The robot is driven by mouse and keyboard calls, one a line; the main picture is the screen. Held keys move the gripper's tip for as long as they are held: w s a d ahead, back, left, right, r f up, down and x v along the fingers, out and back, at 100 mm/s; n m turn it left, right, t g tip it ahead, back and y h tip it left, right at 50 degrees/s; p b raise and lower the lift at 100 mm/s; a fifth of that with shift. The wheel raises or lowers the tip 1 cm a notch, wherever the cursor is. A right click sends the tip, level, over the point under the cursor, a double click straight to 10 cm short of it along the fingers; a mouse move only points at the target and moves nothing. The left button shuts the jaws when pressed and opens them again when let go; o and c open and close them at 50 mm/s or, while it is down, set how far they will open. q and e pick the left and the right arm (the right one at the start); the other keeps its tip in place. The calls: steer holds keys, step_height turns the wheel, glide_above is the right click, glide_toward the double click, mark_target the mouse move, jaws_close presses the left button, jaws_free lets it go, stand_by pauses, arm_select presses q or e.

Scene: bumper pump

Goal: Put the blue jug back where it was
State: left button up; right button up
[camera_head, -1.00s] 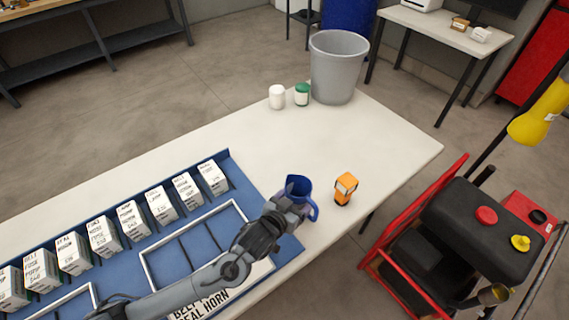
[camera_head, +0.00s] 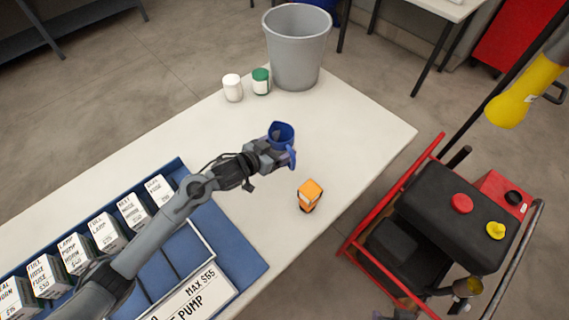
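The blue jug (camera_head: 281,133) is at my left gripper (camera_head: 277,155), over the middle right part of the white table (camera_head: 352,122). The gripper looks shut on the jug, with the jug's handle at the right and its open top facing up. The gripper hides part of the jug's lower side. I cannot tell for sure how high the jug is above the table.
An orange and black object (camera_head: 310,195) stands nearer the front edge. A white jar (camera_head: 232,88), a green-lidded jar (camera_head: 261,81) and a grey bin (camera_head: 296,48) stand behind. Several labelled boxes (camera_head: 132,212) line a blue board (camera_head: 228,236). A red-framed machine (camera_head: 427,224) is right of the table.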

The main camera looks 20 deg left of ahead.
arm_select(q)
steer(key=m+h, duration=0.1)
steer(key=w+m+g+h, duration=0.1)
steer(key=shift+w+r+h, duration=0.2)
steer(key=shift+r+h, duration=0.05)
steer(key=shift+h, duration=0.05)
steer(key=shift+a+r+m+g+h, duration=0.1)
steer(key=shift+m+g+h, duration=0.4)
steer(key=shift+m, duration=0.3)
steer(key=shift+s+a+r+m+g+h+p, duration=0.2)
steer(key=shift+s+m+g+h+p, duration=0.1)
steer(key=shift+s+m+g+h, duration=0.25)
steer(key=shift+s+f+m+g, duration=0.15)
steer(key=shift+m+g, duration=0.1)
steer(key=shift+h, duration=0.35)
step_height(320, 180, down, 5)
steer(key=shift+s+f+b, duration=0.1)
steer(key=shift+f+b, duration=0.05)
steer(key=shift+b, duration=0.6)
steer(key=shift+f+b, duration=0.6)
steer(key=shift+f, duration=1.55)
steer(key=shift+a+f, duration=0.1)
steer(key=o, duration=1.1)
